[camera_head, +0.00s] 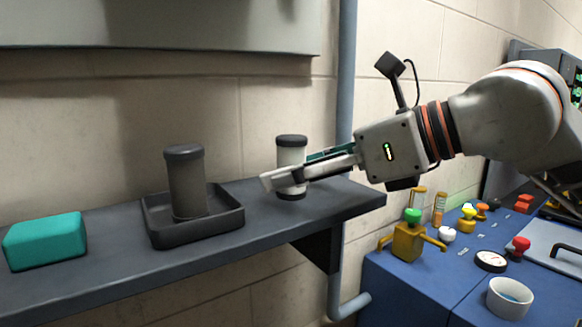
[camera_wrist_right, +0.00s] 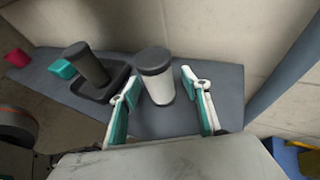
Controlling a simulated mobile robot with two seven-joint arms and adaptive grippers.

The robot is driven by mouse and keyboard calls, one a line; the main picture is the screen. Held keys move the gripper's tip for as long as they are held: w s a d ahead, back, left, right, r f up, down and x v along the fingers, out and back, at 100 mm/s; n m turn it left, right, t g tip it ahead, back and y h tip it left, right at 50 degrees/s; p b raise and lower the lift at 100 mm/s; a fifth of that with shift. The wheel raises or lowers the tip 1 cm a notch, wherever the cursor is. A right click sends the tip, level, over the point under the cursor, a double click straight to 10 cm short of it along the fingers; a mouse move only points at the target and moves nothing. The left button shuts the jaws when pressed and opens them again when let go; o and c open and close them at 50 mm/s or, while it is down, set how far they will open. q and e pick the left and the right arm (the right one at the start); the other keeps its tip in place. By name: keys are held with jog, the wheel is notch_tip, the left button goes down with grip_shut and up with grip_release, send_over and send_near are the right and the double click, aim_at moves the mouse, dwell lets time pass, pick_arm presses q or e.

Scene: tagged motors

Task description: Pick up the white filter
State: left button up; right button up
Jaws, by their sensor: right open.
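The white filter (camera_head: 291,157) is a white cylinder with dark end caps. It stands upright on the right part of the grey shelf (camera_head: 340,200). My right gripper (camera_head: 285,178) reaches in from the right at the filter. In the right wrist view the filter (camera_wrist_right: 157,82) stands between the two spread fingers of my right gripper (camera_wrist_right: 160,85), with a gap visible on its right side. In the head view a finger crosses in front of its lower part. I cannot tell whether either finger touches it. My left gripper is not in view.
A dark filter (camera_head: 187,182) stands in a black tray (camera_head: 160,236) left of the white filter. A teal block (camera_head: 45,241) lies farther left. A vertical pipe (camera_head: 346,80) runs behind the shelf's right end. A blue console (camera_head: 400,295) with knobs sits at lower right.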

jog(key=shift+w+a+f, duration=0.15)
jog(key=shift+a, duration=0.1)
jog(key=c, duration=1.2)
jog(key=shift+c, duration=0.2)
